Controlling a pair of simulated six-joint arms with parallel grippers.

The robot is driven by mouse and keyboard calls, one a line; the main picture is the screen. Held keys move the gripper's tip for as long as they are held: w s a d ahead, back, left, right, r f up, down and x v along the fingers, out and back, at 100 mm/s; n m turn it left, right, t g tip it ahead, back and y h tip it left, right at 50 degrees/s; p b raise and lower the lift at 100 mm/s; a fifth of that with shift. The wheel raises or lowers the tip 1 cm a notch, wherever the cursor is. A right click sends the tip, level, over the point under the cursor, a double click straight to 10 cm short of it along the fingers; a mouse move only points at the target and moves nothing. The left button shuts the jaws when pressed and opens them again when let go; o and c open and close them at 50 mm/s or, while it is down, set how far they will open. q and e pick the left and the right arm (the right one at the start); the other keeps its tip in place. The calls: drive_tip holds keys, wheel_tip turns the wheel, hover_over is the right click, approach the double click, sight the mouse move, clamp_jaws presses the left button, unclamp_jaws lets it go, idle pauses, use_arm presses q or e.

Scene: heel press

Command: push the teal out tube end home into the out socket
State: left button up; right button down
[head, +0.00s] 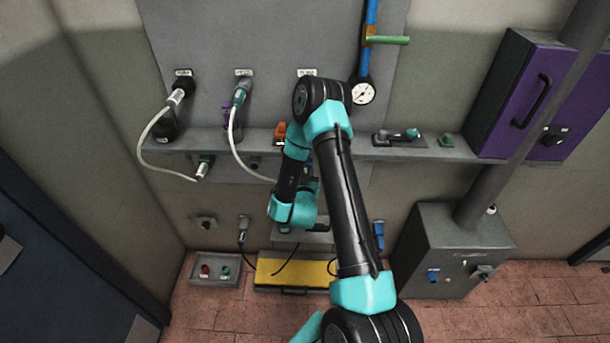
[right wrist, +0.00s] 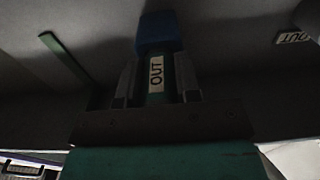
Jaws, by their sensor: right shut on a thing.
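The teal out tube end (right wrist: 155,98), with a white OUT label, is between the fingers of my right gripper (right wrist: 158,85), which is shut on it in the right wrist view. A blue part shows just beyond it; I cannot tell whether they touch. In the head view the right gripper is mostly hidden behind my right arm. A wall label (head: 306,73) shows above my elbow there; an OUT wall label (right wrist: 293,38) is at upper right in the wrist view. The out socket is not clearly seen. My left gripper is not in view.
Two pale hoses hang from fittings at left; one hose (head: 234,135) runs behind my arm. A gauge (head: 361,93), a blue pipe (head: 371,20) and a green lever (head: 390,40) are right of my elbow. A grey shelf (head: 440,154) crosses the wall. A purple cabinet (head: 515,90) is at right.

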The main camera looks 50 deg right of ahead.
drive_tip(key=shift+d+r, duration=0.1)
drive_tip(key=shift+r, duration=0.05)
drive_tip(key=shift+v, duration=2.85)
drive_tip(key=shift+s+a, duration=0.15)
drive_tip(key=shift+a, duration=0.1)
drive_tip(key=shift+v, duration=1)
drive_tip(key=shift+a, duration=0.1)
drive_tip(key=w+a, duration=1.2)
drive_tip(key=w, duration=0.2)
drive_tip(key=shift+w, duration=0.25)
idle(0.7)
drive_tip(key=shift+w, duration=0.1)
